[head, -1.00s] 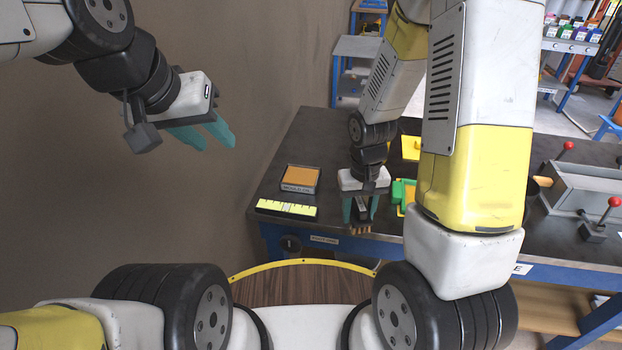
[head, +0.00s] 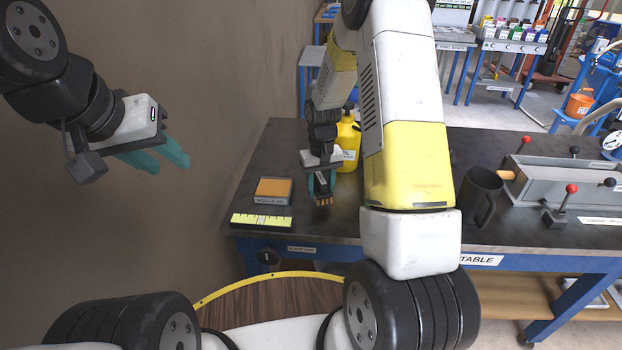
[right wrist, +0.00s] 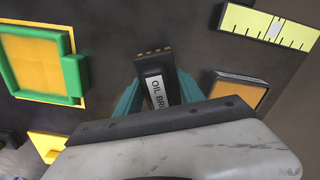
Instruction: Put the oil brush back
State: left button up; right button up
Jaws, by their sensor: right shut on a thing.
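The oil brush (head: 324,199) is dark with short tan bristle tufts. Its label, partly hidden, reads "OIL BRU" in the right wrist view (right wrist: 157,88). My right gripper (head: 322,183) is shut on it, with one teal finger on each side. The bristles point away from the gripper, over the black table (head: 330,226); I cannot tell whether they touch it. A green frame with an orange inside (right wrist: 38,62) lies left of the brush in the right wrist view, on a yellow patch. My left gripper (head: 162,158) is open and empty, away from the table.
A mould box (head: 272,190) and a yellow strip (head: 262,220) lie left of the brush. A yellow container (head: 348,140) stands behind my right gripper. A black mug (head: 482,196) and a grey trough with levers (head: 570,185) stand to the right.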

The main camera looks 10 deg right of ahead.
jog(key=shift+w+d+f, duration=0.1)
jog(key=shift+w+f, duration=0.1)
jog(key=shift+f, duration=1.6)
jog(key=shift+f, duration=0.1)
jog(key=o, duration=1.2)
